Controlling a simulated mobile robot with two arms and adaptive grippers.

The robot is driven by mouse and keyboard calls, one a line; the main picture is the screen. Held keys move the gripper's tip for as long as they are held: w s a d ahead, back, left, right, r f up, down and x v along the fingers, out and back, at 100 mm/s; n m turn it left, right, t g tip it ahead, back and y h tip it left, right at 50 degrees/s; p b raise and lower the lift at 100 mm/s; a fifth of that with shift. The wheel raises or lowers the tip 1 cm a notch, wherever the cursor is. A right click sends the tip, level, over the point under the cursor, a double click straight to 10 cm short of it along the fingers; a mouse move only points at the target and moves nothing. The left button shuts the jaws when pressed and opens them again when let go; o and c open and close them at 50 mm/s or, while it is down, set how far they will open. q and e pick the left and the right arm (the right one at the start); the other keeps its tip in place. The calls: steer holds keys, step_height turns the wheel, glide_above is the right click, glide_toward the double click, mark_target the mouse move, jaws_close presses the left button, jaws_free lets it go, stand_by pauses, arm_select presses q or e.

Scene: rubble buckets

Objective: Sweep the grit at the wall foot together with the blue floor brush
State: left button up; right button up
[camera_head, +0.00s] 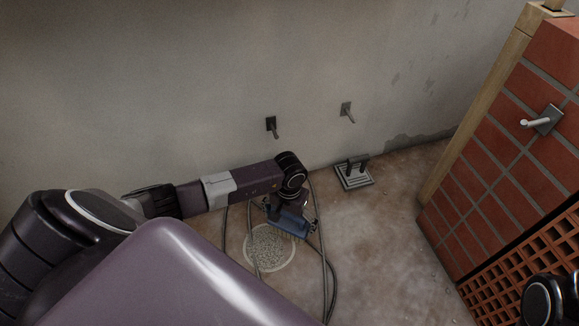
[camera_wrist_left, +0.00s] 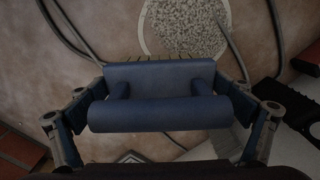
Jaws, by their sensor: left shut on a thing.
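The blue floor brush (camera_head: 288,222) is between the fingers of my left gripper (camera_head: 291,212), low over the floor near the wall foot. In the left wrist view, the brush (camera_wrist_left: 160,74) shows its blue body, its handle bar across the fingers and short bristles at its far edge. My left gripper (camera_wrist_left: 160,112) is shut on it. The grit (camera_head: 269,248) lies as a pale round patch inside a light ring, just below and left of the brush. The grit (camera_wrist_left: 185,27) also shows beyond the bristles. I cannot tell whether the bristles touch the floor.
The plaster wall (camera_head: 180,90) carries two hooks (camera_head: 271,124) (camera_head: 346,112). A grey plate with dark posts (camera_head: 353,178) stands at its foot. A brick panel (camera_head: 500,150) and hollow orange bricks (camera_head: 515,270) bound the right. Floor (camera_head: 385,235) between is clear. Dark cables hang around the brush.

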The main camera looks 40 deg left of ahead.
arm_select(q)
steer(key=shift+r+p, duration=0.55)
steer(key=shift+r, duration=0.7)
